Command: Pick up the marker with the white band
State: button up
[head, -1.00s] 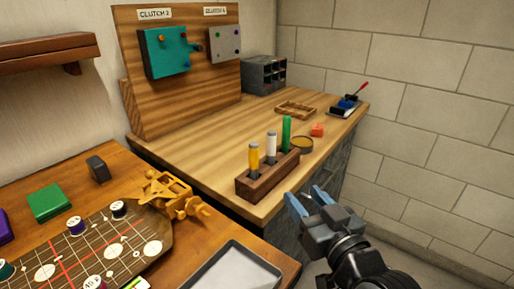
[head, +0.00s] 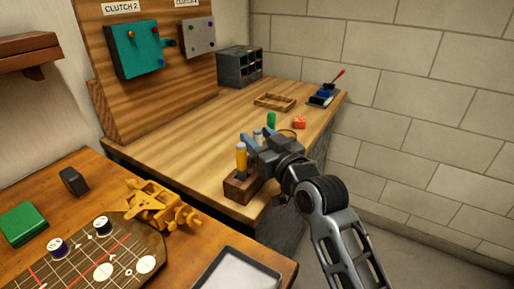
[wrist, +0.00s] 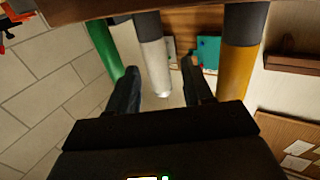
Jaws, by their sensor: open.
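The marker with the white band (wrist: 155,62) stands in the dark wooden rack (head: 236,187), between an orange marker (head: 241,160) and a green marker (head: 271,119). My gripper (head: 258,137) is at the rack, open, with its blue fingers around the height of the markers' upper parts. In the wrist view, the white marker appears between my two open fingers (wrist: 158,80), with a gap on each side. The orange marker (wrist: 238,62) is outside the right finger, and the green marker (wrist: 105,48) is outside the left. In the head view my gripper mostly hides the white marker.
An orange-red block (head: 299,122) and a round tin (head: 288,134) lie just beyond the rack. A shallow wooden tray (head: 275,103) is farther back. The bench top (head: 180,140) left of the rack is clear. A yellow chassis-like part (head: 155,205) sits on the nearer table.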

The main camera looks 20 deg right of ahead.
jog(key=shift+w, duration=0.5)
grip_shut()
